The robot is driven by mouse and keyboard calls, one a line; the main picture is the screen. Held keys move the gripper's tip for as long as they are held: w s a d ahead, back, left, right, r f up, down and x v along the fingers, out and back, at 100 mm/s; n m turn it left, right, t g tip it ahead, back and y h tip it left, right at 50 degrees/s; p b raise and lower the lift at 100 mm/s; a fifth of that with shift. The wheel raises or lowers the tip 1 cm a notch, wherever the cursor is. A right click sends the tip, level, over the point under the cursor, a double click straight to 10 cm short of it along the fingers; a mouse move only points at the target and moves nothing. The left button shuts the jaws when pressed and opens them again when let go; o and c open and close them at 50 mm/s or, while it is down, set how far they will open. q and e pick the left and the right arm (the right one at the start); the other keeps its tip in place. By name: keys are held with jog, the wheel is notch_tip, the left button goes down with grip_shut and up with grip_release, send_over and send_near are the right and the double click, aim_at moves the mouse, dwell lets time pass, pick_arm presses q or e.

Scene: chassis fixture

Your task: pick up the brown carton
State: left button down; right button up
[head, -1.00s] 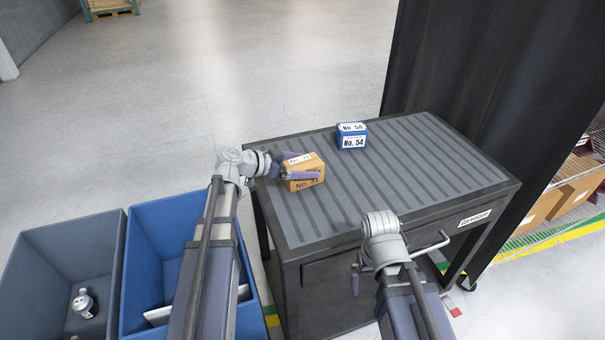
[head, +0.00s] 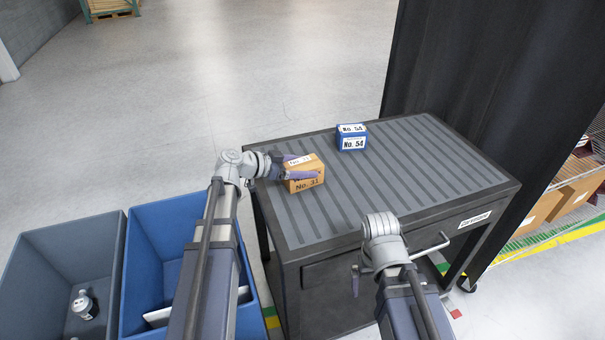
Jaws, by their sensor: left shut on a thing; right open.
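The brown carton (head: 305,184) with white labels reading No. 31 stands near the left edge of the dark ribbed cart top (head: 400,185). My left gripper (head: 303,169) reaches in from the left and is shut on the carton, one finger on its far side and one across its near side. I cannot tell whether the carton is clear of the surface. My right gripper (head: 357,278) is low at the cart's front side, open and empty, partly hidden by its own arm.
A blue box (head: 352,138) labelled No. 54 stands farther back on the cart. A blue bin (head: 137,240) and a grey bin (head: 55,235) are on the left, with a small bottle in the grey one. A black curtain (head: 480,110) hangs behind the cart. The cart's right half is clear.

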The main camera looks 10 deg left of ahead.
aim_at(302, 164)
pick_arm(q)
jog(key=shift+r, duration=0.2)
notch_tip(302, 164, up, 10)
jog(key=p, duration=1)
jog(key=shift+f, duration=0.1)
